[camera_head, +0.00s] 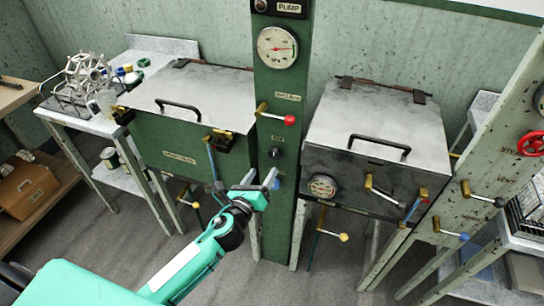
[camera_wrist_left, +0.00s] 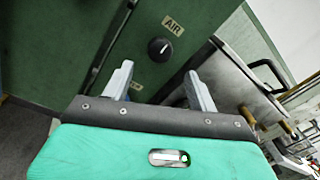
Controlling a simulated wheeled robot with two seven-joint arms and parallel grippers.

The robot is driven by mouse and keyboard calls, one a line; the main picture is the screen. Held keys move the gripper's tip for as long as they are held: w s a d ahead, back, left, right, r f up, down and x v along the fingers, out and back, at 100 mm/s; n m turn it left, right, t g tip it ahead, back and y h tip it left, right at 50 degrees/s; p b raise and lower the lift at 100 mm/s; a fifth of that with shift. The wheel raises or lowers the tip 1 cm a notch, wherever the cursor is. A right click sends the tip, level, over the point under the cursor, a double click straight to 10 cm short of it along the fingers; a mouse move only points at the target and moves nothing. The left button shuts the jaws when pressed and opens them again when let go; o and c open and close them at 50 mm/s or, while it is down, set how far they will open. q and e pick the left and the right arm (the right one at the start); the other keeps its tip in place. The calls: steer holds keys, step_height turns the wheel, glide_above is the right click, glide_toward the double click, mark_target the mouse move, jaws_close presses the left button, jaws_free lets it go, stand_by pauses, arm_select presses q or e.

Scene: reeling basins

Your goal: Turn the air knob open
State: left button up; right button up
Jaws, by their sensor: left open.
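The air knob (camera_head: 274,153) is a small round black knob on the green column (camera_head: 283,95), under a small label. In the left wrist view the black knob (camera_wrist_left: 160,49) sits just below a tag reading AIR (camera_wrist_left: 172,24), and a short white mark shows on its face. My left gripper (camera_head: 260,177) is open and empty, below and slightly left of the knob in the head view. In the left wrist view its two fingers (camera_wrist_left: 159,75) point at the column, one on each side of the knob and apart from it. My right gripper does not show.
A red-ended lever (camera_head: 289,120) and a pressure gauge (camera_head: 278,47) are above the knob. A blue knob (camera_head: 276,184) is below it, close to my fingers. Metal-lidded basins stand left (camera_head: 190,85) and right (camera_head: 378,125) of the column, with levers on their fronts.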

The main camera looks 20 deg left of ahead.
mark_target(273, 156)
arm_select(q)
steer(key=w, duration=0.7)
steer(key=shift+d+p, duration=0.35)
steer(key=shift+w, duration=0.45)
steer(key=c, duration=1)
steer(key=shift+d, duration=0.1)
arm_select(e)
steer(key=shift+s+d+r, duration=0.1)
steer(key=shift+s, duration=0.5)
